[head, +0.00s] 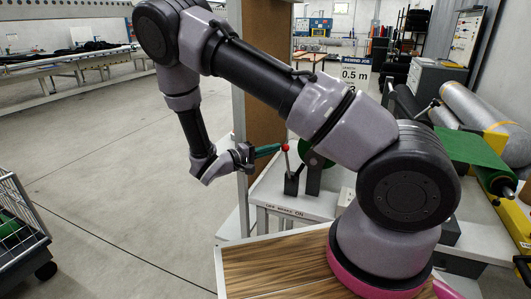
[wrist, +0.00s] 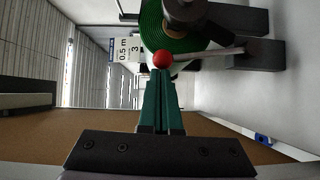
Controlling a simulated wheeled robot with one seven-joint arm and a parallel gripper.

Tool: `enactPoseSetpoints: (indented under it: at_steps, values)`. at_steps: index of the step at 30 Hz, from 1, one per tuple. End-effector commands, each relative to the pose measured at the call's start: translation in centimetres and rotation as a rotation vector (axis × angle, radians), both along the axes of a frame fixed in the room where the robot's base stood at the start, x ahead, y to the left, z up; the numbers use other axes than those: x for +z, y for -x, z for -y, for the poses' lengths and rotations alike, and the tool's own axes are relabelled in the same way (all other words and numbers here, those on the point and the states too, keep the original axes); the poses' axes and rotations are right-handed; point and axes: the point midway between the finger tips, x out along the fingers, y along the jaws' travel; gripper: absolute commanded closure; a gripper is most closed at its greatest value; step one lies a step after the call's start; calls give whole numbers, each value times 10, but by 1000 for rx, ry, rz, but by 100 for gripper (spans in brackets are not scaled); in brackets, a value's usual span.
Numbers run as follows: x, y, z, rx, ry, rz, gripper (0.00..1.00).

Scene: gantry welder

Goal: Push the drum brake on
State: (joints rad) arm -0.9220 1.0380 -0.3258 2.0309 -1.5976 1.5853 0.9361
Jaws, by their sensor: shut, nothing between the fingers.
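The drum brake is a thin metal lever (wrist: 210,53) with a red ball knob (head: 285,147). It rises nearly upright from a dark block (head: 291,185) on a pale bench. In the wrist view the red knob (wrist: 162,58) is just beyond my fingertips. My gripper (head: 277,149) has green fingers, shut together and empty, at the left of the knob. The tips look very close to the knob; I cannot tell whether they touch it. The green drum (wrist: 155,25) is behind the lever, partly hidden by its dark hub and, in the head view, by my arm.
The bench front (head: 290,211) carries a label ending "BRAKE ON". A brown post panel (head: 265,80) stands behind my gripper. A sign (head: 356,73) reads 0.5 m and 3. A wire cart (head: 20,225) is at the far left. The floor between is clear.

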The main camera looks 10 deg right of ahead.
Motion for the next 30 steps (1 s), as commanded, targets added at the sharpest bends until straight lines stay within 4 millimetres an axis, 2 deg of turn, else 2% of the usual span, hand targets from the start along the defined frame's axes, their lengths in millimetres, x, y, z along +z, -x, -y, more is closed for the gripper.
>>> enactPoseSetpoints:
  at_steps: [7,12,30]
  values:
    - [9,14,19,-3,-134,96,100]
    - [10,20,27,-1,-132,97,100]
    - [11,25,35,-6,-129,96,100]
